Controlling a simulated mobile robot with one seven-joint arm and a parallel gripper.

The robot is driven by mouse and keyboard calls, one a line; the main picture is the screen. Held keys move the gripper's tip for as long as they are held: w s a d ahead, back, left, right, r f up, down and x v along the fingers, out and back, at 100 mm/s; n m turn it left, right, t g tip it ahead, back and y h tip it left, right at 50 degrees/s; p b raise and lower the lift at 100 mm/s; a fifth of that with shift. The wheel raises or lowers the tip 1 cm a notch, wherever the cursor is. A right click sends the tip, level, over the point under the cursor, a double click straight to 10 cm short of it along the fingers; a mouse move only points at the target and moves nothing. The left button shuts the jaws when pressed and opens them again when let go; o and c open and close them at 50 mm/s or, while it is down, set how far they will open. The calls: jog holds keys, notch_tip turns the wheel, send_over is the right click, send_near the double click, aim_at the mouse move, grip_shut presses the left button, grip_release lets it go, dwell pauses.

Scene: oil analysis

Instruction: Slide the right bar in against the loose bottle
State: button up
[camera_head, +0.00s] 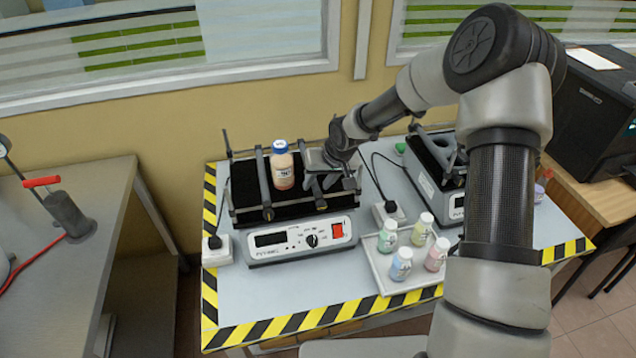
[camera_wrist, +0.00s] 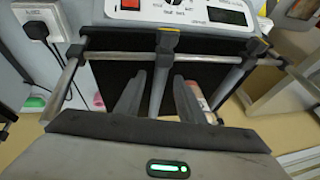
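The loose bottle (camera_head: 283,168), orange-brown with a white label and blue cap, stands upright on the black shaker platform. The left bar (camera_head: 264,180) is just left of it. The right bar (camera_head: 318,190) is to its right, partly hidden by my gripper (camera_head: 322,172). In the wrist view my gripper (camera_wrist: 158,98) points down at the platform with its two fingers apart. The right bar's end clamp (camera_wrist: 168,42) lies ahead of the fingers, its bar running back towards the gap between them. The bottle (camera_wrist: 196,94) shows partly behind one finger; contact is unclear.
The shaker's control panel (camera_head: 300,239) faces front. A tray (camera_head: 378,268) with several coloured small bottles stands to its right. A second shaker (camera_head: 428,178) is further right. A power plug (camera_head: 390,212) and cables lie between the shakers. The table front is clear.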

jog(key=shift+f, duration=0.15)
jog(key=shift+c, duration=0.5)
grip_shut()
jog(key=a+b, duration=0.2)
jog(key=a, duration=0.1)
jog(key=a+b, duration=0.1)
jog(key=shift+s+a+f, duration=0.15)
jog(key=shift+s+a, duration=0.15)
jog(key=shift+s, duration=0.1)
jog(key=shift+s+a, duration=0.15)
jog(key=shift+a, duration=0.15)
jog(key=shift+r, duration=0.2)
jog(key=shift+o, duration=0.5)
grip_release()
